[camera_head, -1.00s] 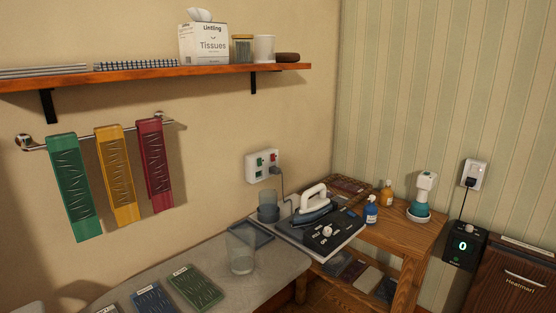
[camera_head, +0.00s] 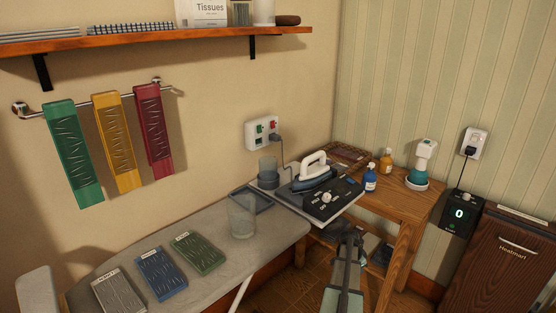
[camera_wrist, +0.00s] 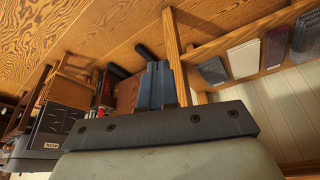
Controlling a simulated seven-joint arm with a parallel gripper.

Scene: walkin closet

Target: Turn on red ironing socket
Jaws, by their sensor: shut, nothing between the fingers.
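The white double wall socket (camera_head: 262,133) is on the beige wall above the iron station. It has a green switch on its left side and a red switch (camera_head: 274,126) on its right. A dark plug with a cord sits at its lower right. Whether the red switch is on is too small to tell. My gripper (camera_head: 350,236) is low in front of the wooden table, well below and right of the socket. In the wrist view its blue-grey fingers (camera_wrist: 155,86) are together and empty. The socket is not in the wrist view.
The iron (camera_head: 311,172) stands on its dark station below the socket, near a glass (camera_head: 242,216) on the ironing board (camera_head: 222,275). Blue (camera_head: 370,178) and amber (camera_head: 387,160) bottles stand on the wooden table (camera_head: 405,206). A shelf (camera_head: 150,43) runs above. Another socket (camera_head: 474,142) is at right.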

